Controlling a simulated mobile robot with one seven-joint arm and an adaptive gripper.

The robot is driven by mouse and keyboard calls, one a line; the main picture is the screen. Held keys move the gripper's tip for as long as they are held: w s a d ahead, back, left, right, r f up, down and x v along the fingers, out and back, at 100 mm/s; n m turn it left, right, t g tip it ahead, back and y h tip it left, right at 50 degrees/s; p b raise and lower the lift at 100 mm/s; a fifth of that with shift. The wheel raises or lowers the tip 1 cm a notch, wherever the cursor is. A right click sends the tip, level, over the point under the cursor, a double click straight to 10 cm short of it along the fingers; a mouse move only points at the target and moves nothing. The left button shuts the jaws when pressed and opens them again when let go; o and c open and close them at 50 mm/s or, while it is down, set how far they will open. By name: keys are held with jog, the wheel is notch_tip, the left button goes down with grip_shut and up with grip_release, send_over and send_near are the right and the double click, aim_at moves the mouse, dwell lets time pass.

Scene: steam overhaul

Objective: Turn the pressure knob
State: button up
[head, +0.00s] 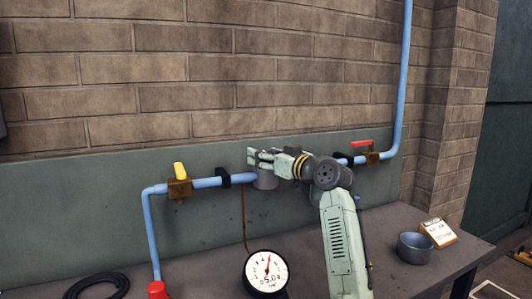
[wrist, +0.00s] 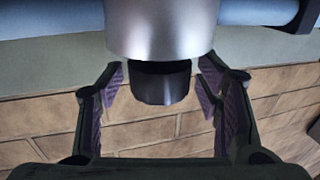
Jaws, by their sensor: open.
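The dark round pressure knob (wrist: 160,84) sticks out from a silver cylindrical body (wrist: 162,28) in the wrist view. The silver body also shows on the blue pipe in the head view (head: 265,181). My gripper (head: 258,158) is at the top of this body in the head view, where its fingers hide the knob. In the wrist view my gripper (wrist: 163,78) is open, with one finger on each side of the knob. Gaps show between the knob and both finger pads.
The blue pipe (head: 208,183) carries a yellow-handled valve (head: 180,171) at left and a red-handled valve (head: 362,143) at right. A round gauge (head: 267,271) stands below. A grey bowl (head: 415,248) and a small sign (head: 438,232) are on the bench at right.

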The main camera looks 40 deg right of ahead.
jog(key=shift+c, duration=0.5)
jog(key=c, duration=1.1)
